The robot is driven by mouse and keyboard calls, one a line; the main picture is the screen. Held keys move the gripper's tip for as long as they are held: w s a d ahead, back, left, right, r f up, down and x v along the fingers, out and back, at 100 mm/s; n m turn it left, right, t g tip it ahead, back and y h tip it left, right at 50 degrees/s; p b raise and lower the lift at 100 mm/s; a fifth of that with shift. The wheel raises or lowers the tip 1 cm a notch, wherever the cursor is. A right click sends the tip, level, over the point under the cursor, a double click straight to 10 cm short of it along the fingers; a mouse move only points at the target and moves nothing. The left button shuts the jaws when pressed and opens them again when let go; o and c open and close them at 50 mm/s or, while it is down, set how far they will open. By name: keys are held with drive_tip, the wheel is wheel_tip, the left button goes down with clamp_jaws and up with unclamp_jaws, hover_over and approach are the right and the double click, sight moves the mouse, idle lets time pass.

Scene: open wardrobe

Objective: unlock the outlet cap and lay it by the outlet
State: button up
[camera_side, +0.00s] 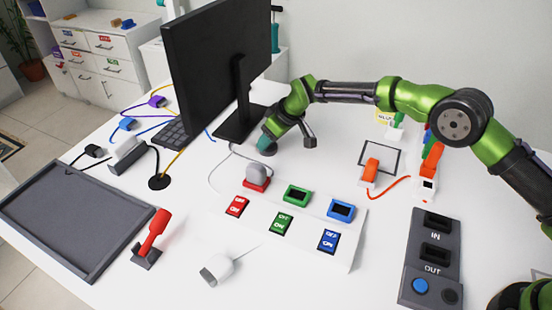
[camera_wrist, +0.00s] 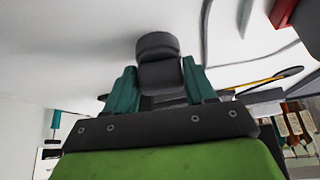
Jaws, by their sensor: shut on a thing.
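My gripper (camera_side: 264,142), with teal fingers, is low over the white table, just right of the monitor's base. In the wrist view its two fingers (camera_wrist: 162,88) are closed on a dark grey rounded piece, which looks like the outlet cap (camera_wrist: 158,46). In the side view a dark round part (camera_side: 270,151) shows at the table under the fingertips. I cannot tell whether it is the cap, the outlet or both. The fingers and the cap hide any opening of the outlet, and whether the cap is still seated in it cannot be told.
The monitor (camera_side: 215,60) stands close left of my gripper. A white switch panel (camera_side: 305,225) with red, green and blue sockets lies in front, with a grey plug (camera_side: 257,173) in the red one. A black IN/OUT box (camera_side: 432,258) is at right. Table behind the panel is mostly clear.

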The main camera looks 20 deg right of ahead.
drive_tip(key=n+g+y, duration=0.1)
drive_tip(key=n, duration=0.2)
drive_tip(key=shift+n+y, duration=0.3)
drive_tip(key=shift+c, duration=0.3)
drive_tip(key=shift+a+n+g, duration=0.1)
drive_tip(key=shift+n+g, duration=0.2)
drive_tip(key=shift+n, duration=0.1)
drive_tip(key=shift+c, duration=1.1)
drive_tip(key=shift+s+a, duration=0.2)
drive_tip(key=shift+r, duration=0.1)
clamp_jaws()
drive_tip(key=shift+r, duration=0.2)
drive_tip(key=shift+r, duration=0.3)
drive_tip(key=shift+w+d+r, duration=0.2)
drive_tip(key=shift+d+r, duration=0.1)
drive_tip(key=shift+r, duration=0.3)
